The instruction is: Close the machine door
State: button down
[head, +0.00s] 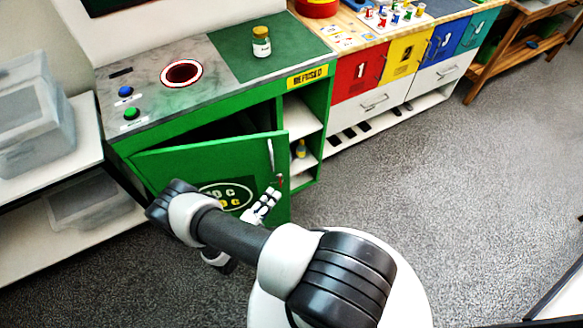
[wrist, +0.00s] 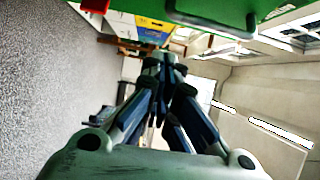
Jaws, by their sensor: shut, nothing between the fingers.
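The green machine (head: 180,115) stands at the left in the head view. Its green door (head: 215,157) is partly open and swung outward, with a dark gap behind its top edge. The door has a metal handle (head: 271,156) near its right edge and an oval label partly hidden by my arm. My gripper (head: 266,203) is shut and empty, in front of the door's outer face, low and near its right edge. In the wrist view, my gripper (wrist: 165,62) points below the green door (wrist: 250,10) and its dark handle (wrist: 208,24). I cannot tell whether it touches the door.
Shelves (head: 302,115) inside the machine show right of the door. A jar (head: 261,41) stands on top. A white shelf unit with a clear bin (head: 35,120) is close at left. Coloured drawers (head: 357,72) stand at the back. The floor (head: 420,190) at right is clear.

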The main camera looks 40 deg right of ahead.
aim_at(285, 166)
jog(key=shift+w+a+b+x, duration=0.1)
jog(key=shift+w+b+x, duration=0.3)
jog(key=shift+x, duration=1.7)
jog(key=shift+w+a+b+x, duration=0.2)
jog(key=shift+w+x, duration=0.35)
jog(key=shift+x, duration=1.6)
jog(key=shift+w+a+b+x, duration=0.1)
jog(key=shift+w+b+x, duration=0.3)
jog(key=shift+x, duration=1.7)
jog(key=shift+w, duration=0.1)
